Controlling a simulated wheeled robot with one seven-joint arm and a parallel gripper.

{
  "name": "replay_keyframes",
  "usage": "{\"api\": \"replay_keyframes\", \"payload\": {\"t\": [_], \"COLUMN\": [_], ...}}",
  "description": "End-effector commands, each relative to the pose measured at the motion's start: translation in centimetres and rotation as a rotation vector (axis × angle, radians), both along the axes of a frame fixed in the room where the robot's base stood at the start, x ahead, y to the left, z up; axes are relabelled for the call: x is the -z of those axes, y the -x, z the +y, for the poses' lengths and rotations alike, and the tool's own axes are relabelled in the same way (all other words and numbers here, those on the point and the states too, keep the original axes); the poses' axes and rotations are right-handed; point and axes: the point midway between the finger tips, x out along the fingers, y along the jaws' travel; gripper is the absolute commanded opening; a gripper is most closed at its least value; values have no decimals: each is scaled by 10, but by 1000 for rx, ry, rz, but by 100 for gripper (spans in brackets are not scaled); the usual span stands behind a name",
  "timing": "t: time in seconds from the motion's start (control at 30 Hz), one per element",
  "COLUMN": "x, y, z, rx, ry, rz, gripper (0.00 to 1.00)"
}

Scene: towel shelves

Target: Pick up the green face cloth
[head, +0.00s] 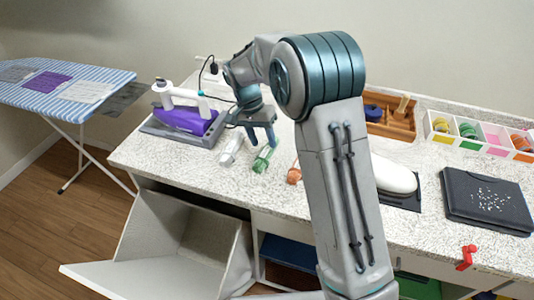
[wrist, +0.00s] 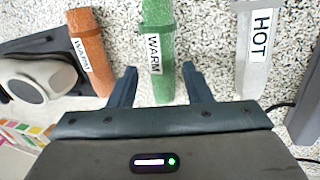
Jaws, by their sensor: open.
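The green face cloth (wrist: 158,40) looks like a narrow roll with a white "WARM" label. It lies on the speckled counter, and in the head view it shows small (head: 263,159) just below my gripper (head: 261,138). In the wrist view my gripper (wrist: 158,69) is open, with one finger on each side of the cloth's near part. Nothing is held. I cannot tell how far the fingertips are above the counter. A white roll labelled "HOT" (wrist: 258,45) lies to the right, and an orange roll (wrist: 88,50) to the left, its label partly unreadable.
A purple steam iron (head: 188,118) on its grey base stands left of the rolls. A wooden tray (head: 402,130), a divided white box (head: 462,140) and a black folded item (head: 487,199) are to the right. A white flap (head: 150,272) hangs open below the counter.

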Motion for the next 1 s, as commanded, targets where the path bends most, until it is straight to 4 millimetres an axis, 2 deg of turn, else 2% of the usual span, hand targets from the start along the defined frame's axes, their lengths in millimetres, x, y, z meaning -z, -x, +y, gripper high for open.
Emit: {"api": "replay_keyframes", "payload": {"t": [0.23,0.53,0.57,0.6,0.67,1.0], "x": [34,41,41,41,41,39], "y": [3,3,3,3,3,3], "z": [-9,-11,-11,-11,-11,-10], "rx": [-1,-1,-1,-1,-1,-1], "ry": [2,1,1,1,1,0], "rz": [4,1,1,1,1,0], "gripper": [45,45,42,31,16,16]}}
